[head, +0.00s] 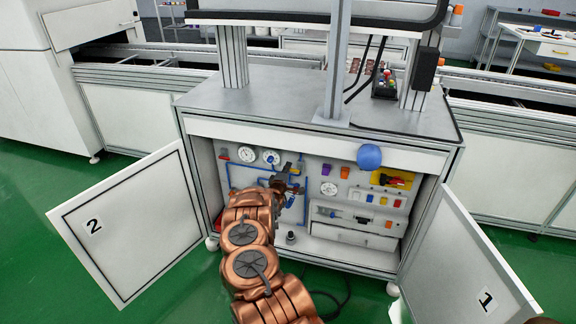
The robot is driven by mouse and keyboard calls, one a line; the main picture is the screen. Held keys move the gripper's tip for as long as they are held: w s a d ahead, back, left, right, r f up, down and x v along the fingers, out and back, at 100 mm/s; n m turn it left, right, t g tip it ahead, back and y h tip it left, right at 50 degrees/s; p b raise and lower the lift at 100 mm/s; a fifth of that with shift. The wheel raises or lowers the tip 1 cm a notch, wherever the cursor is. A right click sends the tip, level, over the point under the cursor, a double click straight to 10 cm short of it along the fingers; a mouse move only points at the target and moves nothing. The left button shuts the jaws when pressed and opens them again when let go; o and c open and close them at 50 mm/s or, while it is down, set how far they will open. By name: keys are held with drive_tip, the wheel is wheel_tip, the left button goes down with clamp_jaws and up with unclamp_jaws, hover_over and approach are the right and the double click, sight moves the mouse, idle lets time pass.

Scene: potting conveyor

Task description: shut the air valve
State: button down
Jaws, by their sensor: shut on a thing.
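My gripper (287,176) is inside the open cabinet, up against the back panel with the blue air lines. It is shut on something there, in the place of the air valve. The air valve itself is mostly hidden behind the gripper, so its handle's angle cannot be told. Blue air tubing (240,166) runs on the panel to the left of the gripper. Two round white gauges, one at the left (247,154) and one nearer the gripper (271,157), sit above the tubing.
Cabinet door 2 (130,225) stands open at left and door 1 (462,265) at right. A blue ball-shaped thing (369,156) is at the cabinet's top edge. A shelf (352,228) and several small coloured parts are right of my gripper. Green floor (190,295) lies in front.

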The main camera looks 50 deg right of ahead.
drive_tip(key=shift+f+n, duration=0.25)
drive_tip(key=shift+n, duration=0.45)
drive_tip(key=c, duration=1.1)
unclamp_jaws()
drive_tip(key=shift+c, duration=0.2)
drive_tip(key=shift+a, duration=0.15)
drive_tip(key=v, duration=1.1)
drive_tip(key=shift+s+a, duration=0.15)
drive_tip(key=shift+a, duration=0.15)
